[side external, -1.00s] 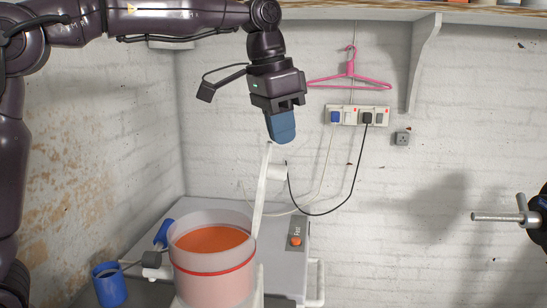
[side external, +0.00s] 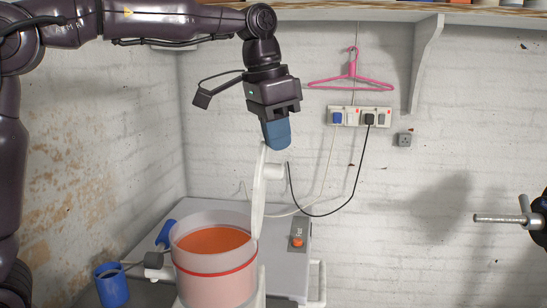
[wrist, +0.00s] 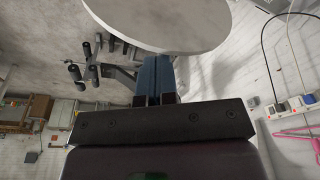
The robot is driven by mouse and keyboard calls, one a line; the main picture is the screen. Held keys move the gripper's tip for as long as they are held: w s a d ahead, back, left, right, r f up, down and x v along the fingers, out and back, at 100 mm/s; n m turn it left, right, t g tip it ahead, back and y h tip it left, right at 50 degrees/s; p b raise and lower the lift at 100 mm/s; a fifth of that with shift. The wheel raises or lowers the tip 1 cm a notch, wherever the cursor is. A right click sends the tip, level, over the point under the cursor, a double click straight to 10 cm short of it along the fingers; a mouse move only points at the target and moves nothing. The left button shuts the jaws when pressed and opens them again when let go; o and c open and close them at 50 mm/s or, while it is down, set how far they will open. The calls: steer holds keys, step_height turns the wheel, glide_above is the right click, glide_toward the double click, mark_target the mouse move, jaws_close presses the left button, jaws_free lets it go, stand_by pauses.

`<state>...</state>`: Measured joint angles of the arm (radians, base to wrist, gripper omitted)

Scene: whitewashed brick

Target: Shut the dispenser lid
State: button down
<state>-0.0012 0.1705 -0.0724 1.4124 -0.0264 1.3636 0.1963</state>
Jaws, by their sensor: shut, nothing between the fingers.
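The dispenser (side external: 215,283) is a clear round tub with a red band and orange contents, at the lower middle of the side external view. Its white lid (side external: 259,198) stands open, nearly upright and edge-on, at the tub's right side. In the wrist view the lid (wrist: 170,22) shows as a large pale disc beyond the fingers. My gripper (side external: 277,143) is shut and empty, with blue fingers pointing down at the lid's top edge. The fingertips (wrist: 155,62) overlap the lid in the wrist view; I cannot tell whether they touch it.
A blue cup (side external: 112,287) stands left of the dispenser. A grey box with an orange button (side external: 298,242) is behind it. Cables hang from the wall sockets (side external: 358,117), right of my gripper. A pink hanger (side external: 350,82) hangs above. A metal clamp (side external: 505,219) juts in at right.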

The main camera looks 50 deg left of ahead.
steer(key=shift+s+a+f, duration=0.35)
steer(key=shift+s+f, duration=0.05)
stand_by(0.5)
steer(key=shift+s+f, duration=0.1)
steer(key=shift+f, duration=0.05)
steer(key=shift+s+a+f, duration=0.1)
steer(key=shift+a+f, duration=0.05)
steer(key=shift+f, duration=0.05)
stand_by(0.8)
steer(key=shift+r, duration=0.2)
steer(key=shift+a, duration=0.1)
